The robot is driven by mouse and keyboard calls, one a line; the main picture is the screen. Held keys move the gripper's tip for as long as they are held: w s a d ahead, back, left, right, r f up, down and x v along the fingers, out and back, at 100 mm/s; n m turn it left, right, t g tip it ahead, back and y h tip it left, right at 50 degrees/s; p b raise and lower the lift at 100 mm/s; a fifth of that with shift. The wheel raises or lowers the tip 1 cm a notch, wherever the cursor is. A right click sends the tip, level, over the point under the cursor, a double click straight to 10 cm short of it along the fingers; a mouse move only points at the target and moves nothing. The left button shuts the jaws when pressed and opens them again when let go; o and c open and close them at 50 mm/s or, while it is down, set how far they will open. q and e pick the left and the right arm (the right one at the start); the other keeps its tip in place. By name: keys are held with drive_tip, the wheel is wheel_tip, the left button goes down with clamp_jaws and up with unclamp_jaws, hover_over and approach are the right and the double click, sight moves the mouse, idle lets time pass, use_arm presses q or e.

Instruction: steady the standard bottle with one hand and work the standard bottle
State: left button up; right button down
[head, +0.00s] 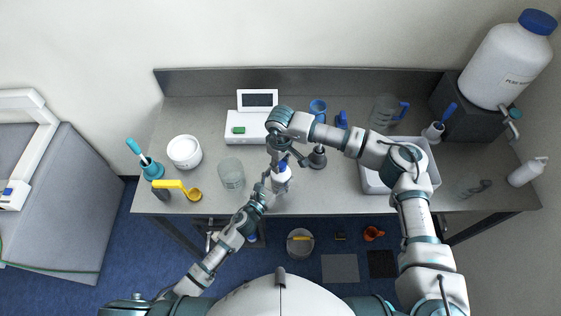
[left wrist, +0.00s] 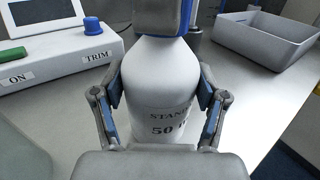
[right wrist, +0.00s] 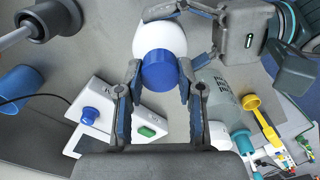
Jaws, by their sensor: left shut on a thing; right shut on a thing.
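The standard bottle (head: 282,174) is a white bottle standing on the table's front middle. Its printed label, partly legible as "STAN" and "50", faces the left wrist view (left wrist: 165,115). My left gripper (left wrist: 160,105) is shut around the bottle's body, one finger on each side. My right gripper (right wrist: 158,92) comes from above and is shut on the blue cap (right wrist: 160,70), with a finger on either side. In the left wrist view the right gripper hides the cap and the bottle's top.
A white meter (head: 246,127) marked ON and TRIM stands behind the bottle. A clear beaker (head: 231,174) is close on the left, and a grey tray (head: 372,184) is to the right. A dark stand with a probe (head: 317,158) is just right of my right gripper.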

sight(281, 164)
drive_tip(key=c, duration=0.7)
unclamp_jaws()
drive_tip(key=shift+o, duration=0.2)
drive_tip(key=shift+o, duration=0.3)
wheel_tip(281, 164, up, 12)
wheel_tip(281, 164, down, 12)
drive_tip(key=m, duration=1)
